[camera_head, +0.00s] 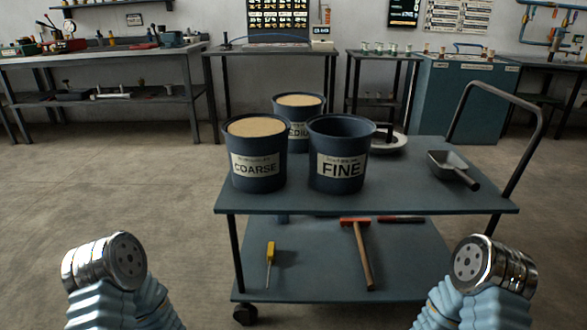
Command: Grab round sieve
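A round, flat, pale-rimmed object (390,141), which looks like the round sieve, lies on the cart's top shelf behind the bucket marked FINE (341,140). That bucket hides its left part, and a dark upright piece shows at its middle. I cannot make out any mesh. The left and right arms show at the bottom corners, only as blue sleeves and shiny metal joints. No fingers of either gripper are in view. Both visible arm parts are well apart from the round object.
The cart (420,190) also carries sand-filled buckets, COARSE (257,180) and another behind (299,101), and a scoop (452,168). A hammer (357,240) and a yellow-handled screwdriver (270,258) lie below. A push handle (540,105) rises right. Floor left is clear; benches line the wall.

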